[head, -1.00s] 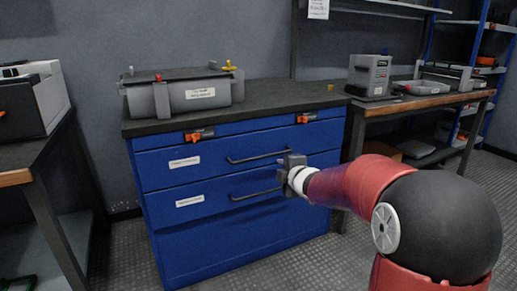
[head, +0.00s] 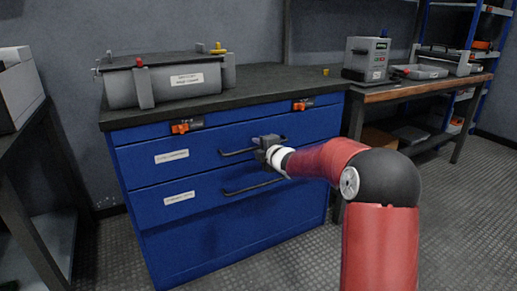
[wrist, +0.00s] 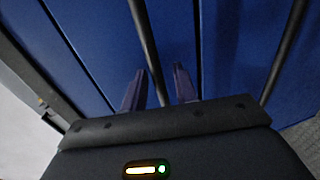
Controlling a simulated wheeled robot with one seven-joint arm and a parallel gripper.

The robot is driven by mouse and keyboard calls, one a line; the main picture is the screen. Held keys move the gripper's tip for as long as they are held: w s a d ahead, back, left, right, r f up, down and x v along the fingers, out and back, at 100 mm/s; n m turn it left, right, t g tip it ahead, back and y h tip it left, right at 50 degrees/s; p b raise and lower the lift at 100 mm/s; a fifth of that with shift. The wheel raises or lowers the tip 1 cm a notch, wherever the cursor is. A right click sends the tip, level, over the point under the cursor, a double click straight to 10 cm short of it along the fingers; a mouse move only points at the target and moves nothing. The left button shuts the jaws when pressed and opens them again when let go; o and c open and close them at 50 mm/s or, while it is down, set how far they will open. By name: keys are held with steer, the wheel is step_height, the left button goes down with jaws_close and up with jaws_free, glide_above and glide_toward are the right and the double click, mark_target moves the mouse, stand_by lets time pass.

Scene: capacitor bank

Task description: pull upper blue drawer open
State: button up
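The upper blue drawer (head: 200,148) is flush with the cabinet front, with a white label and a dark bar handle (head: 236,152). My gripper (head: 263,145) is at the right part of this handle in the head view and hides some of it. In the wrist view the upper handle (wrist: 146,40) runs between the two fingers of my gripper (wrist: 160,85). The fingers stand apart on either side of the bar, with a visible gap. I cannot tell whether either finger touches it.
The lower drawer (head: 200,198) is closed, with its own handle (head: 250,189) below my gripper. Orange latches (head: 187,127) sit along the cabinet's top strip. A grey capacitor box (head: 165,82) stands on the dark worktop (head: 255,89). A wooden-edged bench (head: 420,88) is at right. Floor in front is clear.

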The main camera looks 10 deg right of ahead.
jaws_close()
stand_by(0.4)
